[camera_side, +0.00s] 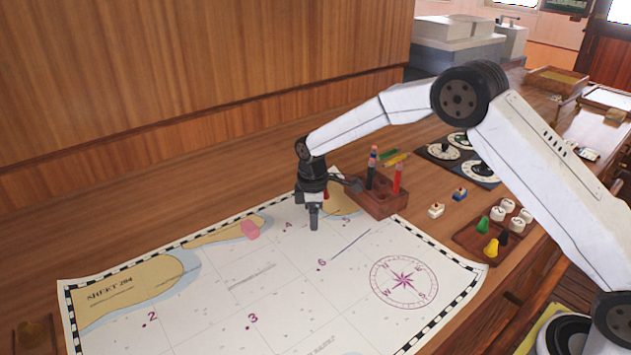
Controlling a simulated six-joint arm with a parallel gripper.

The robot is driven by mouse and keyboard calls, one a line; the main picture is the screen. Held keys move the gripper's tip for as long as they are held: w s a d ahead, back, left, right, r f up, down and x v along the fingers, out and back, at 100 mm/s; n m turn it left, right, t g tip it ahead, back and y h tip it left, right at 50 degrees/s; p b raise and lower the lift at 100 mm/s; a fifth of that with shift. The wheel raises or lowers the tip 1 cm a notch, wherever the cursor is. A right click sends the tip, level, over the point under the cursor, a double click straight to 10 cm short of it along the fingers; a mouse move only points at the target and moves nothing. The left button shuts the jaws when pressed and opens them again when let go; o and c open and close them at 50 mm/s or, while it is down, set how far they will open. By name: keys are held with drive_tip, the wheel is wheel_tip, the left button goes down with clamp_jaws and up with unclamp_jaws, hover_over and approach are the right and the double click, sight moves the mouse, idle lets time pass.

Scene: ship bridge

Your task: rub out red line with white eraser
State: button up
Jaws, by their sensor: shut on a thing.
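The chart (213,311) lies flat on the wooden desk. My gripper (313,226) points straight down over its upper part, with the fingertips at or just above the paper. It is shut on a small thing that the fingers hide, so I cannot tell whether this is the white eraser. I cannot make out a plain white eraser elsewhere. A small bit of red shows just right of my gripper; I cannot tell whether it belongs to a red line. A dark straight line (350,243) and a grey band (251,277) are on the chart.
Close behind on the right stands a wooden pen holder (381,207) with upright pens. Two small blocks (436,210) and a tray (468,240) of pieces are further right. The chart's front is clear.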

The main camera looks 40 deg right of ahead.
sight(326, 217)
drive_tip(key=shift+a, duration=0.45)
drive_tip(key=shift+a, duration=0.1)
drive_tip(key=shift+a, duration=1)
drive_tip(key=shift+d, duration=1.2)
drive_tip(key=shift+d, duration=0.15)
drive_tip(key=shift+s+d, duration=0.1)
drive_tip(key=shift+d, duration=0.85)
drive_tip(key=shift+d, duration=0.1)
drive_tip(key=shift+d, duration=1.05)
